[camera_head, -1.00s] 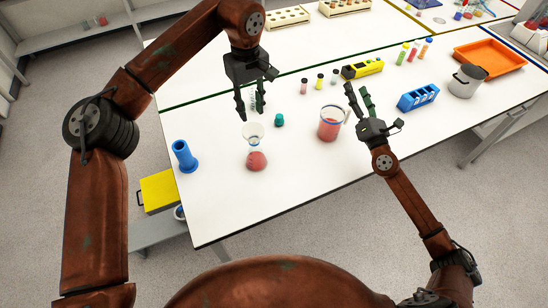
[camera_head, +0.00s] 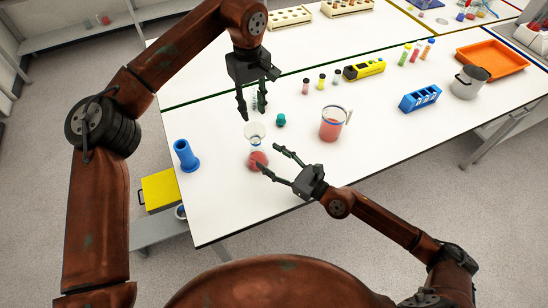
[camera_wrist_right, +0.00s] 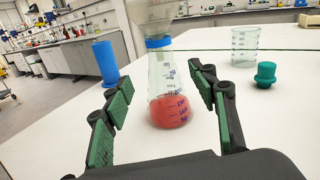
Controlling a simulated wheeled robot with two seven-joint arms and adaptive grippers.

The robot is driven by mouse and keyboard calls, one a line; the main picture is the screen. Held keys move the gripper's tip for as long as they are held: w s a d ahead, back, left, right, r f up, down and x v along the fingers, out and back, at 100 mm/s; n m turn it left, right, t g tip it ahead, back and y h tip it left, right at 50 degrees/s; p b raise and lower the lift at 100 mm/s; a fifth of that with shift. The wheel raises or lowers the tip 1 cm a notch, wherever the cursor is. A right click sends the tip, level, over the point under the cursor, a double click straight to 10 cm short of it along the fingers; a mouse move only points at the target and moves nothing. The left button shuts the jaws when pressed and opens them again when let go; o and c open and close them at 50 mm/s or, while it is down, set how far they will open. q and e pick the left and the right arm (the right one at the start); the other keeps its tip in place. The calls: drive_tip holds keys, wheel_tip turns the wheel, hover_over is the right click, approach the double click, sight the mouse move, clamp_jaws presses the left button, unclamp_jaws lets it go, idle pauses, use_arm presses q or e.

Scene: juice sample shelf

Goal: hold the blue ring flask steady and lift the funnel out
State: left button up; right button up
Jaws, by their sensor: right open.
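The blue ring flask (camera_head: 257,161) stands upright on the white table with red liquid in its bottom. In the right wrist view the flask (camera_wrist_right: 166,82) has its blue ring at the neck. The clear funnel (camera_head: 255,130) sits in the flask's mouth; its cone (camera_wrist_right: 150,14) is cut off by the top of the wrist view. My right gripper (camera_head: 267,156) is open at table level, with its fingertips near either side of the flask's lower body. No finger contact is visible. My left gripper (camera_head: 252,114) is open, pointing down just above the funnel, and looks empty.
A teal stopper (camera_head: 281,119) lies behind the flask, and a clear beaker (camera_wrist_right: 244,42) stands farther back. A blue cylinder (camera_head: 185,156) stands to the left. A jug of red liquid (camera_head: 331,125) stands to the right. The table's front edge is close.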

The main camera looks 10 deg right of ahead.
sight(255, 130)
drive_tip(key=shift+x, duration=3.55)
drive_tip(key=shift+w, duration=0.1)
drive_tip(key=shift+c, duration=0.4)
